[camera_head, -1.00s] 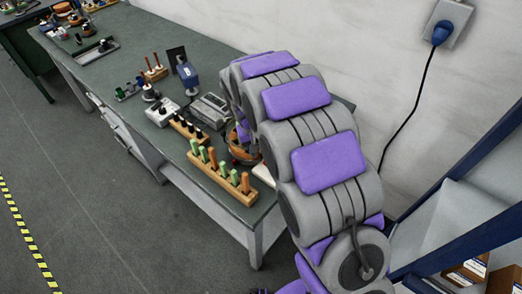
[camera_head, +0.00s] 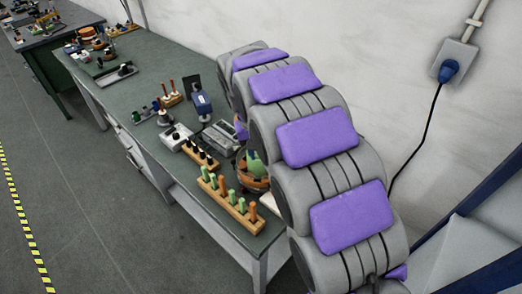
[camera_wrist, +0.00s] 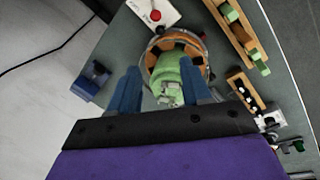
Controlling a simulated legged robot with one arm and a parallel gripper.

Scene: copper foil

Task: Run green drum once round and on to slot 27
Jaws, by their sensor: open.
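The green drum (camera_wrist: 180,72) sits on a round dial (camera_wrist: 150,62) with brown and orange segments and a pale rim. In the head view the green drum (camera_head: 254,163) shows beside my arm, partly hidden by it. In the wrist view my gripper (camera_wrist: 163,88) is open, with one blue finger on each side of the drum's near part. I cannot tell whether either finger touches it. No slot numbers are legible, so I cannot pick out slot 27.
A wooden rack (camera_head: 227,206) with green and orange pegs stands at the bench's near edge. Another rack with dark pegs (camera_head: 201,156), a grey device (camera_head: 220,138) and a blue object (camera_head: 202,104) stand behind. A card with a red button (camera_wrist: 155,15) lies near the dial.

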